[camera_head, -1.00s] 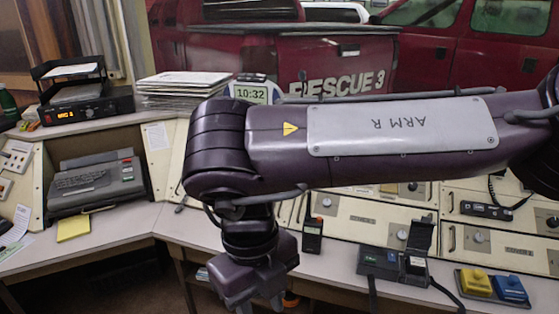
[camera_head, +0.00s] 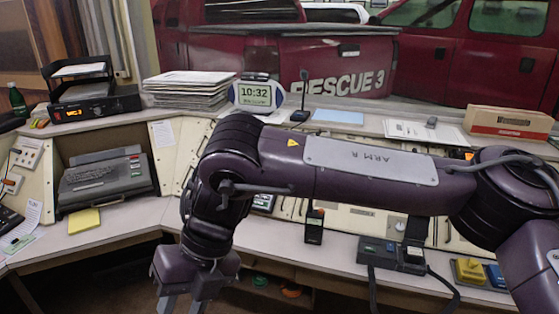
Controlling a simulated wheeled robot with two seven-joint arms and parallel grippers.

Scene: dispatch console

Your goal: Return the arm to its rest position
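My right arm (camera_head: 370,165), marked "ARM R", reaches in from the right and crosses the middle of the view in front of the console. Its forearm bends down at the left end. My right gripper (camera_head: 182,304) hangs at the bottom edge, pointing down, in front of the desk edge. Its two fingers stand apart with nothing seen between them, but their tips are cut off by the frame. My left gripper is not in view.
The desk holds a grey keyboard machine (camera_head: 103,180), a yellow pad (camera_head: 84,221), a handheld radio (camera_head: 314,227), a black device (camera_head: 391,255) and yellow and blue buttons (camera_head: 469,271). A clock (camera_head: 256,94) and a paper stack (camera_head: 188,90) sit on the upper shelf.

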